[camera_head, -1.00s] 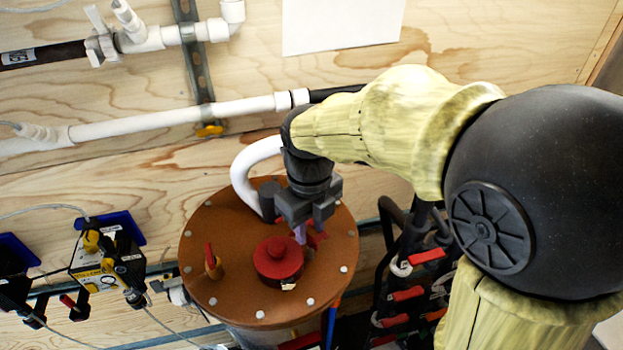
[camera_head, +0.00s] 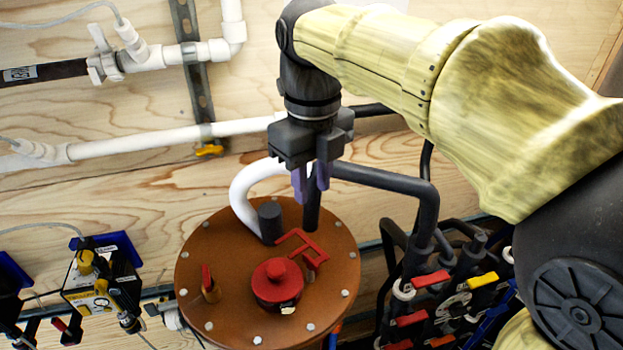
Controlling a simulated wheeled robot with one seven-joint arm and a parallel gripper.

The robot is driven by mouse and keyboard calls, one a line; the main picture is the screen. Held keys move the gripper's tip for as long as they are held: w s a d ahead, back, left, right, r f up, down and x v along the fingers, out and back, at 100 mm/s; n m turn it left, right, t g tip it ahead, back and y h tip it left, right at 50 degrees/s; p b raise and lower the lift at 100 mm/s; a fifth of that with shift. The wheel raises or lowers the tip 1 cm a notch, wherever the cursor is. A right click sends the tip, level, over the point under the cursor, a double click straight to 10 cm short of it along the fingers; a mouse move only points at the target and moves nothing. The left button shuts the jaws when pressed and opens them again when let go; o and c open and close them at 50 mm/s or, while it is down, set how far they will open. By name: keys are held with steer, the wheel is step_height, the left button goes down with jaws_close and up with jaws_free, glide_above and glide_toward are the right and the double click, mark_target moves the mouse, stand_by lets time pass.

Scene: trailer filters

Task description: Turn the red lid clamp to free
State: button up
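A round brown lid (camera_head: 230,235) with bolts around its rim tops a vessel. On it sits a red round cap with a knob (camera_head: 277,284). Just behind and right of the cap is a red bracket-shaped piece (camera_head: 303,247); I cannot tell for sure which of these red parts is the lid clamp. My gripper (camera_head: 311,190) points down above the back of the lid, apart from both red parts. Its purple-tipped fingers stand a little apart with nothing seen between them. The bracket is fully in view.
A small red-handled valve (camera_head: 209,285) stands on the lid's left. Red and yellow handled valves (camera_head: 430,279) crowd the right.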

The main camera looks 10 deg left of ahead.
steer(key=shift+c, duration=0.2)
steer(key=shift+f, duration=0.1)
steer(key=c, duration=0.4)
steer(key=shift+w+d+f, duration=0.1)
steer(key=shift+d+f, duration=0.05)
steer(key=shift+f, duration=0.05)
jaws_close()
steer(key=s+d+f+n+t, duration=0.1)
steer(key=d+f+n, duration=0.9)
steer(key=f+n, duration=0.3)
steer(key=s+d+f+n+t+b, duration=0.1)
steer(key=s+d+f+n, duration=0.1)
steer(key=d+f+n, duration=0.7)
step_height(320, 180, down, 4)
steer(key=n, duration=0.4)
steer(key=shift+d+n+t+b, duration=0.3)
steer(key=shift+d, duration=0.1)
steer(key=shift+w+f, duration=0.1)
steer(key=shift+w, duration=0.1)
